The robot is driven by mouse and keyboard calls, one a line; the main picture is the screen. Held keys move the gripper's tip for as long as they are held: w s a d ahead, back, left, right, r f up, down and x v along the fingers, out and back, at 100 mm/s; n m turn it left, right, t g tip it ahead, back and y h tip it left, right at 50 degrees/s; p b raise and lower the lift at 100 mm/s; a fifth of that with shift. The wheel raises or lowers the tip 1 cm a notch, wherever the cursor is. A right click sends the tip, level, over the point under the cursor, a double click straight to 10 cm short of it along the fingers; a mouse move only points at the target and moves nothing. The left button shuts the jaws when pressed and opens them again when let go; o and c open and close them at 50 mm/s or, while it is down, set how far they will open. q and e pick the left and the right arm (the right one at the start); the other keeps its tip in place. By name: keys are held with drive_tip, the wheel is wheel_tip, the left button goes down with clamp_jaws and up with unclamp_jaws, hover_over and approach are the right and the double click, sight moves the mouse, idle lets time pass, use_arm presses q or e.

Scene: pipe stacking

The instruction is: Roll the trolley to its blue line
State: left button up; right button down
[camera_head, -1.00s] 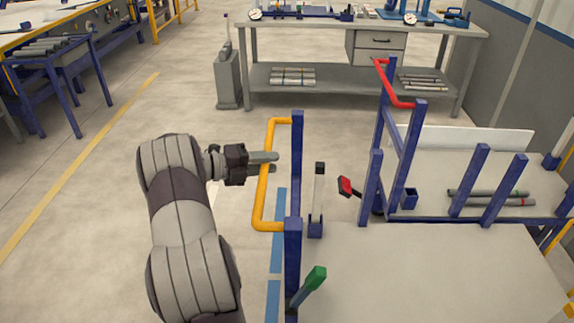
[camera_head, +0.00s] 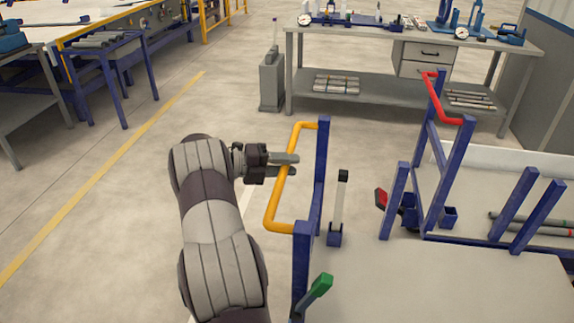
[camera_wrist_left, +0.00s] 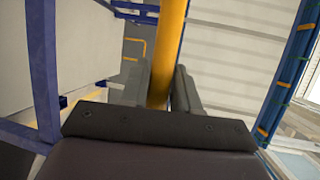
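The trolley has blue posts (camera_head: 301,268), a yellow handle (camera_head: 279,193) on its left end and a flat grey deck (camera_head: 440,285). My left gripper (camera_head: 285,165) is at the upright bar of the yellow handle, one finger on each side. In the left wrist view the yellow bar (camera_wrist_left: 165,55) runs between the two fingers (camera_wrist_left: 160,90), which look shut on it. The blue line does not show in the head view now. My right gripper is not in view.
Open floor with a yellow line (camera_head: 120,155) lies to the left.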

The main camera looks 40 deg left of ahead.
use_arm(q)
drive_tip(key=shift+o, duration=1)
drive_tip(key=v, duration=1.2)
drive_tip(key=shift+s+a+b, duration=0.2)
drive_tip(key=shift+s+b, duration=0.05)
drive_tip(key=shift+b, duration=0.05)
